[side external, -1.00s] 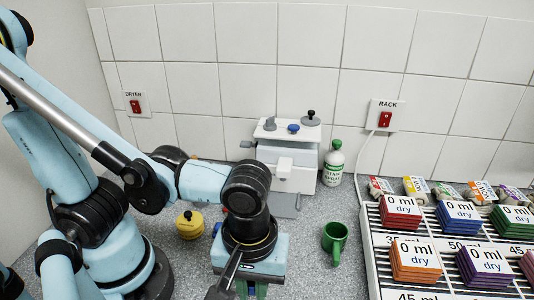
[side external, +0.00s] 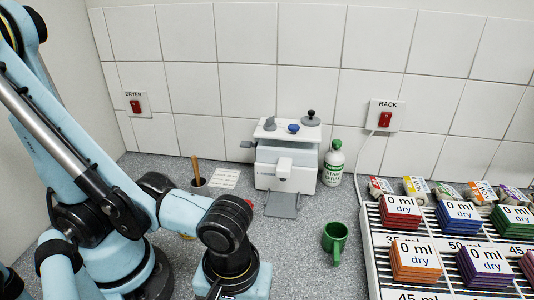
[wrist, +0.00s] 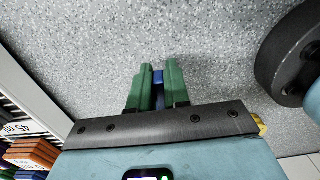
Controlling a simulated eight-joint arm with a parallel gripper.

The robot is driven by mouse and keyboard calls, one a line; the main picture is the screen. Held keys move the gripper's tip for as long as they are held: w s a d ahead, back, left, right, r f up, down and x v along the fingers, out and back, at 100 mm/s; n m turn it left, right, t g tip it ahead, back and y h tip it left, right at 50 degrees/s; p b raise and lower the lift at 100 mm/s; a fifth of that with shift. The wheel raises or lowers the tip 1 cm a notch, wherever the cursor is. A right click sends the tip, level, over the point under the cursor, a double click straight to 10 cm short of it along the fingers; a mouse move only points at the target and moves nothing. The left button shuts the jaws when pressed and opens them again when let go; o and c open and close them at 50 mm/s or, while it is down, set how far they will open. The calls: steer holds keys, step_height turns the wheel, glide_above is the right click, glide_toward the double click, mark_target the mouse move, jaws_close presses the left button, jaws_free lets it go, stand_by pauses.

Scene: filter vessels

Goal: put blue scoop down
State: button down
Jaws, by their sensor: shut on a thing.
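The blue scoop (wrist: 158,77) shows only as a small blue piece between the green fingers in the wrist view. The rest of it is hidden by the fingers and the gripper body. My gripper (wrist: 158,67) is shut on it, above grey speckled counter (wrist: 215,50). How high the scoop is above the counter, I cannot tell. In the side view my wrist is at the bottom middle, and the fingers and scoop are out of sight.
A green mug (side external: 335,238) stands right of my wrist, beside the rack (side external: 372,255) of colored cards. A white machine (side external: 287,165) and a green-capped bottle (side external: 333,165) stand behind. Counter around the mug is clear.

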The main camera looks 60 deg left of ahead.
steer(key=shift+f, duration=1.7)
steer(key=shift+f, duration=0.15)
steer(key=c, duration=1.1)
jaws_free()
steer(key=shift+r, duration=6.1)
steer(key=w+a+m, duration=0.1)
steer(key=w, duration=0.1)
steer(key=w+a+m+t+h, duration=0.1)
steer(key=w, duration=0.1)
steer(key=w+a+t, duration=0.1)
steer(key=w+a, duration=0.1)
steer(key=w, duration=0.1)
steer(key=shift+f+m, duration=0.1)
steer(key=shift+m, duration=0.3)
steer(key=w+a+m+t, duration=0.2)
steer(key=w+a+m, duration=0.1)
steer(key=a, duration=0.4)
steer(key=w+a+r+m+t+y, duration=0.1)
steer(key=w+a+m+t, duration=0.2)
steer(key=w+a, duration=0.2)
steer(key=shift+w+a+r, duration=0.25)
steer(key=shift+w+a, duration=0.1)
steer(key=shift+a, duration=0.65)
